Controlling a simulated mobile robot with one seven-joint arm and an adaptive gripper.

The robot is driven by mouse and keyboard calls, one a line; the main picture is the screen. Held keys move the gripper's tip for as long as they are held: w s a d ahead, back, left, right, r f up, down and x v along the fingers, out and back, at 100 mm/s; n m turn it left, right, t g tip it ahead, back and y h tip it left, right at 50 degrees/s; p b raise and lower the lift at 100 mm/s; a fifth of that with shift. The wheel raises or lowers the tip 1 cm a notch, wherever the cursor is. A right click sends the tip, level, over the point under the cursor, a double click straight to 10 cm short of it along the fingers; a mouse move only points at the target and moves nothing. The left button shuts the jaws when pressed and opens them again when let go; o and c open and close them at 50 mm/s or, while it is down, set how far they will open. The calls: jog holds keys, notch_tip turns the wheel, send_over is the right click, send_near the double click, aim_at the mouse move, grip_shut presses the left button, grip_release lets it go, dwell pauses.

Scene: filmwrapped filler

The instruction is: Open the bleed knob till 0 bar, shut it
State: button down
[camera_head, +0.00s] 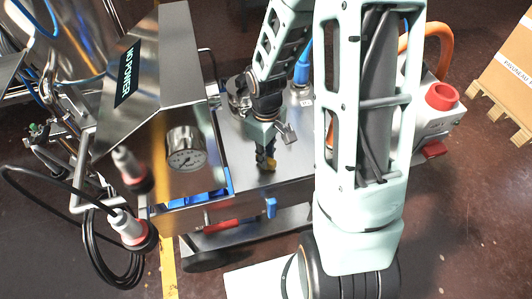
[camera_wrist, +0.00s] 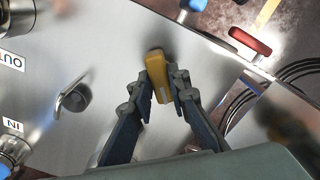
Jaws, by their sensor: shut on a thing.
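A yellow knob (camera_wrist: 158,70), which I take for the bleed knob, sits on the steel plate (camera_wrist: 110,45). In the wrist view both fingers of my gripper (camera_wrist: 161,88) are closed around its sides. In the head view my gripper (camera_head: 265,163) reaches down to the plate, and only a little of the yellow knob (camera_head: 271,164) shows. A round white pressure gauge (camera_head: 185,150) stands left of my gripper in the head view. Its needle is too small to read surely.
A bare metal lever (camera_wrist: 73,97) stands beside my gripper, near IN and OUT labels. A blue handle (camera_head: 271,207) and a red handle (camera_head: 225,225) are at the front edge. A sloped panel (camera_head: 150,65) reads NO POWER. A red button (camera_head: 442,96) is at right.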

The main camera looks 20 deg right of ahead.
jog(key=shift+n, duration=0.6)
jog(key=c, duration=1.8)
grip_release()
jog(key=shift+c, duration=0.2)
jog(key=shift+r, duration=0.1)
notch_tip(320, 180, up, 12)
